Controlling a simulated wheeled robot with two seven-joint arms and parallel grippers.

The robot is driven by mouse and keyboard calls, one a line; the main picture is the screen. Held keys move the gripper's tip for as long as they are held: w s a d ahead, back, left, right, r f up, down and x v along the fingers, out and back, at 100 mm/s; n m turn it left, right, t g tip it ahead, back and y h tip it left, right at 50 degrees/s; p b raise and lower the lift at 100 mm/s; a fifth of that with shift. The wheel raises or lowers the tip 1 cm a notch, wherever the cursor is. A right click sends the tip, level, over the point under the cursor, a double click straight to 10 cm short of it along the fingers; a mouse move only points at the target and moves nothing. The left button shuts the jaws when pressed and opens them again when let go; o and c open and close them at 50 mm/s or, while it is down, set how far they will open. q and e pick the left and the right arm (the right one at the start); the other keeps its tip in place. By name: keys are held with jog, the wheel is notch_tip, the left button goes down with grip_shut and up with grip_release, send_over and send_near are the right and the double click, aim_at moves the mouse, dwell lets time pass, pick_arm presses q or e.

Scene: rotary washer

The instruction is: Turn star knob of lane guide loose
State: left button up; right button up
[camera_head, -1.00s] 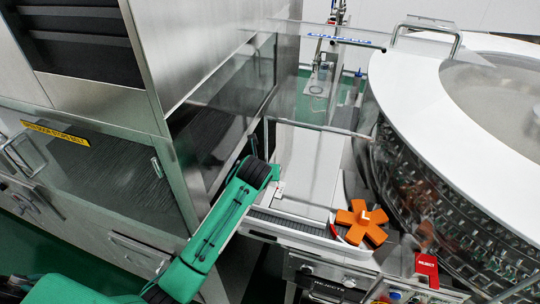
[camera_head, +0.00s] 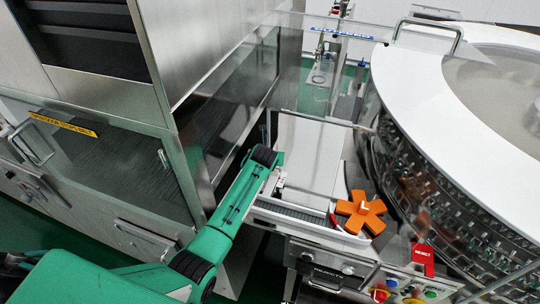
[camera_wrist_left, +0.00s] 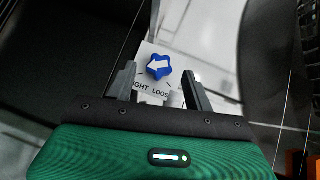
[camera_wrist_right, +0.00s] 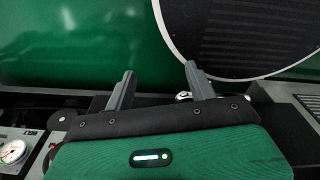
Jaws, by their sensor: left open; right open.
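A blue star knob (camera_wrist_left: 158,66) with a white arrow sits on a white plate (camera_wrist_left: 150,93) in the left wrist view. The arrow points left in that view. My left gripper (camera_wrist_left: 160,75) is open, with one finger on each side of the knob; I cannot tell whether either finger touches it. In the head view my green left arm reaches over the conveyor's left side, and the knob is not seen there. My right gripper (camera_wrist_right: 162,70) is open and empty in the right wrist view.
A large orange star handle (camera_head: 360,212) stands at the conveyor's right end. The round white-rimmed washer (camera_head: 430,120) fills the right. A steel cabinet (camera_head: 90,170) stands at left.

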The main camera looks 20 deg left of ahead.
pick_arm(q)
jog(key=shift+x, duration=1.3)
pick_arm(e)
jog(key=shift+s+r, duration=0.1)
jog(key=shift+s, duration=0.75)
jog(key=shift+w, duration=0.15)
pick_arm(q)
jog(key=c, duration=1)
pick_arm(e)
jog(key=shift+w, duration=0.1)
